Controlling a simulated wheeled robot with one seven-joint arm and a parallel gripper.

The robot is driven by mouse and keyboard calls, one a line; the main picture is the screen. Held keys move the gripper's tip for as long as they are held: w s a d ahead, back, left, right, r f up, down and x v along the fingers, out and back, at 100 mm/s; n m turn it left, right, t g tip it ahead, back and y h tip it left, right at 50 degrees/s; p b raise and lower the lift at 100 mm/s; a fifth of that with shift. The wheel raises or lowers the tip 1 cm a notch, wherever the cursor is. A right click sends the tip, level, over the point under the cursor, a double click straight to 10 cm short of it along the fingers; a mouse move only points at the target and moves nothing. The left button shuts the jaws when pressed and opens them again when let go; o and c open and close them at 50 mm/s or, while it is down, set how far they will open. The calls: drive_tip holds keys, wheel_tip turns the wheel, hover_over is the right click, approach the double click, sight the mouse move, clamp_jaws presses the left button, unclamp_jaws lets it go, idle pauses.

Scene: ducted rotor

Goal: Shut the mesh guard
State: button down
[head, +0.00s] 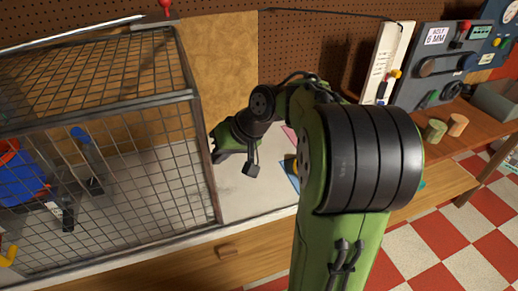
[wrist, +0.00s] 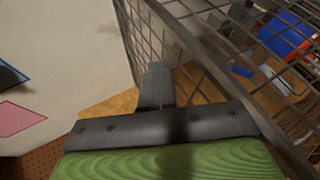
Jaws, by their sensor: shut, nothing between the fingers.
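The mesh guard (head: 120,108) is a grey wire cage with a dark metal frame, filling the left of the head view. Its mesh also runs down the right side of the wrist view (wrist: 215,70). I cannot tell how far it stands open. My gripper (head: 217,155) is just right of the guard's right frame post, low over the pale bench top. In the wrist view my gripper's dark fingers (wrist: 157,78) are together and empty, close beside the mesh. Whether they touch it is unclear. My arm hides part of the bench.
Behind the mesh are a blue container (head: 22,185) and a blue-topped tool (head: 85,150). A pink card (wrist: 18,118) and a blue card (wrist: 10,75) lie on the bench. Control panels (head: 440,65) and small cylinders (head: 435,131) stand at the right. A pegboard backs the bench.

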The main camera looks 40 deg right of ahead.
drive_tip(key=w+a, duration=0.2)
drive_tip(key=a, duration=0.6)
drive_tip(key=w+a, duration=0.2)
drive_tip(key=a, duration=0.6)
drive_tip(key=w+a, duration=0.3)
drive_tip(key=a, duration=0.5)
drive_tip(key=shift+a+r, duration=0.1)
drive_tip(key=shift+a, duration=0.15)
